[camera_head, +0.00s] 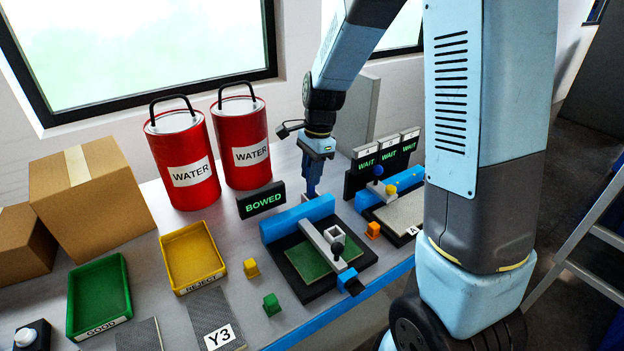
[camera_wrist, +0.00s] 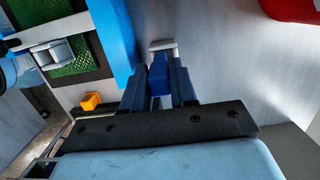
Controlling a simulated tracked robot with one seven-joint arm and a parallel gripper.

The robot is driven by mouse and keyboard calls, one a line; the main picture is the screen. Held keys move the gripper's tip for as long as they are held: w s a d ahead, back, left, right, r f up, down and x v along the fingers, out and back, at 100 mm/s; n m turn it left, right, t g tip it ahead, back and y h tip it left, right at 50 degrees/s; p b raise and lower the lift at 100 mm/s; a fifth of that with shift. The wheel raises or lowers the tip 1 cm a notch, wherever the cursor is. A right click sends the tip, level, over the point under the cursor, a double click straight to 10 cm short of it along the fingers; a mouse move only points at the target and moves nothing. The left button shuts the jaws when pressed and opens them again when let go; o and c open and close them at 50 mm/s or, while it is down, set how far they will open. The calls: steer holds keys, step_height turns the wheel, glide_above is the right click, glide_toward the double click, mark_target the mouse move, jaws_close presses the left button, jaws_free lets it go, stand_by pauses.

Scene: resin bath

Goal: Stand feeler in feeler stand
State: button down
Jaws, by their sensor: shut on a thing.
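My gripper (camera_head: 313,187) points down behind the blue bar of the black fixture in the head view. In the wrist view my gripper (camera_wrist: 160,72) is shut on a blue block, which I take to be the feeler (camera_wrist: 159,74). Its lower end is hidden, so I cannot tell whether it touches anything below. A small light grey piece (camera_wrist: 162,44) shows just beyond the fingertips; it may be the feeler stand, but I cannot tell. In the head view the feeler is hard to tell from the dark blue fingers.
The black fixture (camera_head: 293,271) holds a green panel under a grey bridge. A BOWED sign (camera_head: 262,201) and red WATER cans (camera_head: 239,143) stand left of my gripper. WAIT signs (camera_head: 364,165) stand right. Yellow REJECT (camera_head: 193,257) and green GOOD (camera_head: 99,296) trays lie left.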

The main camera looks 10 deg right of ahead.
steer(key=shift+w+d+f, duration=0.1)
steer(key=shift+w+f, duration=0.15)
steer(key=shift+f, duration=0.1)
step_height(320, 180, down, 2)
steer(key=shift+f, duration=0.55)
steer(key=shift+f, duration=0.1)
steer(key=c, duration=0.9)
jaws_free()
